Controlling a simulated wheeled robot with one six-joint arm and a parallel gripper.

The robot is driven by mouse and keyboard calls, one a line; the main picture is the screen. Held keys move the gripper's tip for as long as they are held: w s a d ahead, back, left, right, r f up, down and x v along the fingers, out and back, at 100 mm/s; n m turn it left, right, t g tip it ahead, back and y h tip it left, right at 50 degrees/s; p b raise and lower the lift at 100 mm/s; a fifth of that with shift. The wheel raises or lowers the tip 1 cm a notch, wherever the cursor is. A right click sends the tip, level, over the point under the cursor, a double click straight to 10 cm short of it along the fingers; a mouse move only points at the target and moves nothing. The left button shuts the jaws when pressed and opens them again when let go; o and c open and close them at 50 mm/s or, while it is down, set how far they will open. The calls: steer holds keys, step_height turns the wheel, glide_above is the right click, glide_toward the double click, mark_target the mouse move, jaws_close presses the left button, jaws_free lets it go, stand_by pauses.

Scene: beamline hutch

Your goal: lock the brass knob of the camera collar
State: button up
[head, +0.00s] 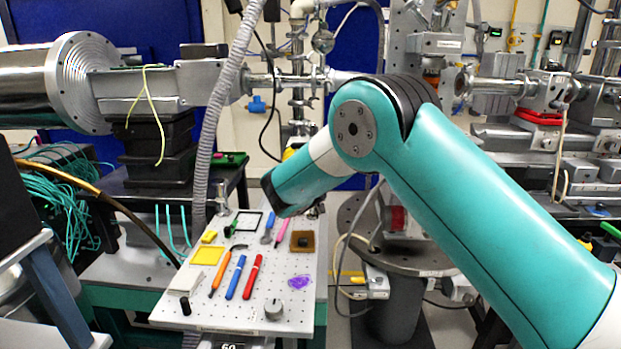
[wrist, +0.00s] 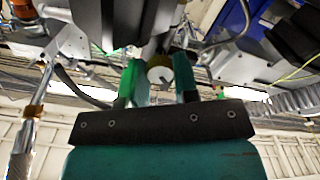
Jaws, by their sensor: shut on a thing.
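The brass knob (wrist: 160,75) is a short round piece with a pale face and a dark mark on it. It shows in the wrist view between the two teal fingers of my gripper (wrist: 158,68), which is shut on it. Dark and grey hardware above the knob may be the camera collar, but I cannot make out its outline. In the head view my arm hides the gripper tips, the knob and the collar. Whether the knob is turned or locked cannot be told.
A ribbed hose (head: 215,115) hangs left of my arm. Beamline hardware stands behind on both sides. A metal rod (wrist: 30,120) shows in the wrist view.

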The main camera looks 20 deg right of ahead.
steer(key=m+b, duration=0.7)
steer(key=b, duration=0.6)
steer(key=shift+r+m+b, duration=0.1)
steer(key=shift+m+b, duration=0.2)
steer(key=shift+m, duration=0.1)
steer(key=o, duration=0.9)
steer(key=shift+r+p, duration=0.1)
steer(key=shift+p, duration=0.4)
